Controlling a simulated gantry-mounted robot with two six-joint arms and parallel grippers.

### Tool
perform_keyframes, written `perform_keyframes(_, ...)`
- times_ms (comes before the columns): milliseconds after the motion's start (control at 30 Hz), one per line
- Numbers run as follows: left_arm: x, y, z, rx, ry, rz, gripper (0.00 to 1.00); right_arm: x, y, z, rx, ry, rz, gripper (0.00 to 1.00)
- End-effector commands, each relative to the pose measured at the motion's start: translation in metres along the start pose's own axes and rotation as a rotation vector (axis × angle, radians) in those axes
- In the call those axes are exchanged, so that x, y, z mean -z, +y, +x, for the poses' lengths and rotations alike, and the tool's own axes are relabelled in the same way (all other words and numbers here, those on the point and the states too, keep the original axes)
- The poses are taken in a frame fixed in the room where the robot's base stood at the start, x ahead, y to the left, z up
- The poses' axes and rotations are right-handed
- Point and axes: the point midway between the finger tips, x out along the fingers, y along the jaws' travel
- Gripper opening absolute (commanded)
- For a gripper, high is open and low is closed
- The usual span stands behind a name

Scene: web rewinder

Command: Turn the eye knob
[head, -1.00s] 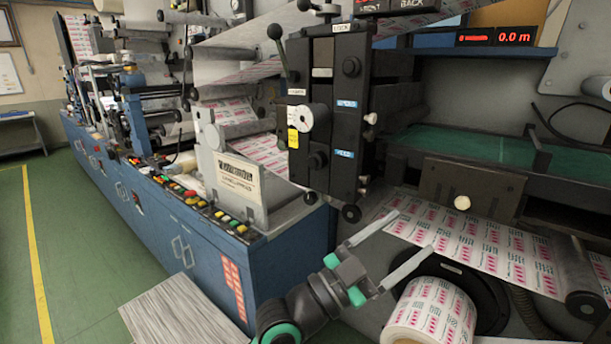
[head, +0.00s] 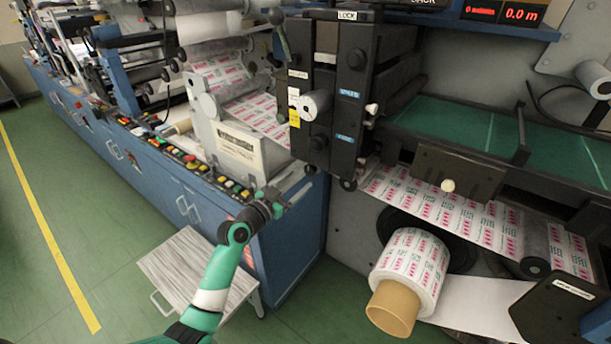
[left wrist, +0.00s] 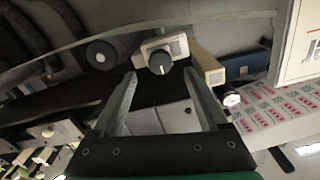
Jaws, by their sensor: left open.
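In the left wrist view, a round dark knob (left wrist: 160,63) with a white pointer line sits on a small pale box, and it looks like the eye knob. My left gripper (left wrist: 160,76) is open, with its two fingers apart on either side of the knob in the picture. The knob appears beyond or level with the fingertips; I cannot tell whether they touch it. In the head view my left gripper (head: 278,199) is by the end of the blue cabinet, its fingers hardly visible. I cannot make out the knob in the head view. My right gripper is not in view.
The black lock unit (head: 335,90) stands above and right of my left gripper. A button console (head: 190,160) lies to its left. A printed roll (head: 413,262) on a cardboard core is at lower right. A low grey-topped stand (head: 190,262) is below.

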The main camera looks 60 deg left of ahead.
Motion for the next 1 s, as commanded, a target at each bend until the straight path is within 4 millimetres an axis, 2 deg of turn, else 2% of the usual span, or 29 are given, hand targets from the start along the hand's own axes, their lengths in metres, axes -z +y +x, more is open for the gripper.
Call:
perform_keyframes(100, -0.001, 0.001, 0.026, -0.001, 0.001, 0.001, 0.77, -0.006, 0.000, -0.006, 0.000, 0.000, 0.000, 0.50)
perform_keyframes(233, -0.002, 0.000, 0.043, 0.000, 0.000, 0.001, 0.77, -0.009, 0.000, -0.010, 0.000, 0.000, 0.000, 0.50)
perform_keyframes(400, 0.000, 0.000, 0.051, 0.000, 0.000, 0.001, 0.77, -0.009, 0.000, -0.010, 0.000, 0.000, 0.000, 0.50)
perform_keyframes(600, 0.000, 0.000, 0.051, 0.000, 0.000, 0.001, 0.75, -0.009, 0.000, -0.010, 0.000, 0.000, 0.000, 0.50)
perform_keyframes(1000, 0.000, 0.000, 0.050, 0.000, 0.000, 0.001, 0.03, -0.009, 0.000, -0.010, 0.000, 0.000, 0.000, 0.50)
